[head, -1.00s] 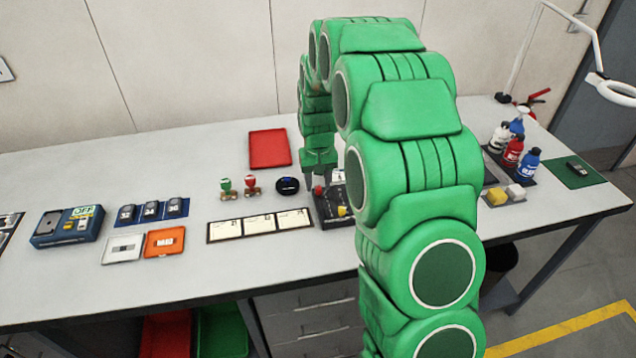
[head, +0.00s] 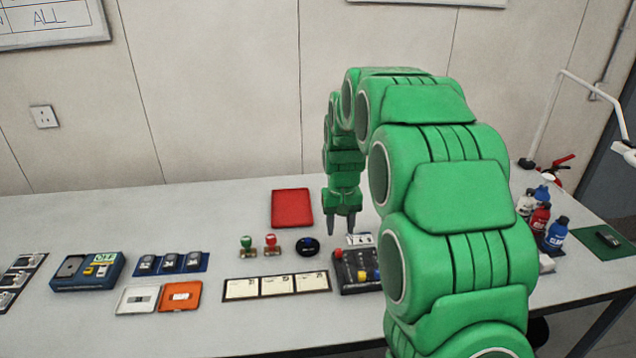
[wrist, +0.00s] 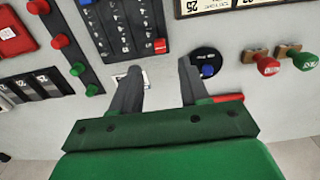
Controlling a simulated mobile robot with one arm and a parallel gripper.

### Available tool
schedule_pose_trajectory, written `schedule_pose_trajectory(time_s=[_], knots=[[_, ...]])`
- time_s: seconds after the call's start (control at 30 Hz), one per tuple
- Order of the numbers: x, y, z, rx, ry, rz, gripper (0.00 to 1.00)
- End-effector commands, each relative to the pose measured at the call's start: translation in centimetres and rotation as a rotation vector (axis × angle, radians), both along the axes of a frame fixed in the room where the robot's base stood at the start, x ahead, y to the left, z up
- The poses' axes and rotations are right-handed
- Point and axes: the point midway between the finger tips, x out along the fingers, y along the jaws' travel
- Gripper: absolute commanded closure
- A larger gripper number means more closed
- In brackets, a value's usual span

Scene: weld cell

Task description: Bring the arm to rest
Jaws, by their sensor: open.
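My green arm rises at the right of the head view and bends down over the bench. My gripper (head: 342,222) hangs with its fingers pointing down, above the bench just behind a black block with coloured knobs (head: 357,272). The two grey fingers stand apart with nothing between them. In the wrist view the open gripper (wrist: 158,80) is seen over the bench, with a round black item with a blue knob (wrist: 207,64) beyond the right finger. My arm hides part of the bench at the right.
A red tray (head: 292,209) lies left of the gripper. Red and green stamps (head: 258,246), a row of white cards (head: 276,286) and an orange tray (head: 180,296) lie further left. Bottles (head: 541,220) stand right of my arm. The bench's back left is clear.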

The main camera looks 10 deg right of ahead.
Motion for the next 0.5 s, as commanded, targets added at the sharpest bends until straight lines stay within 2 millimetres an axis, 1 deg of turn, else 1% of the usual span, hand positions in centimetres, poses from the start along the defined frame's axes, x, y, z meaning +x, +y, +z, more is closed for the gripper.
schedule_pose_trajectory(time_s=[0.27,0.5], knots=[[-5.3,0.1,3.3,0.001,0.018,0.001,0.55],[-10.8,0.2,5.8,0.001,0.039,0.002,0.55]])
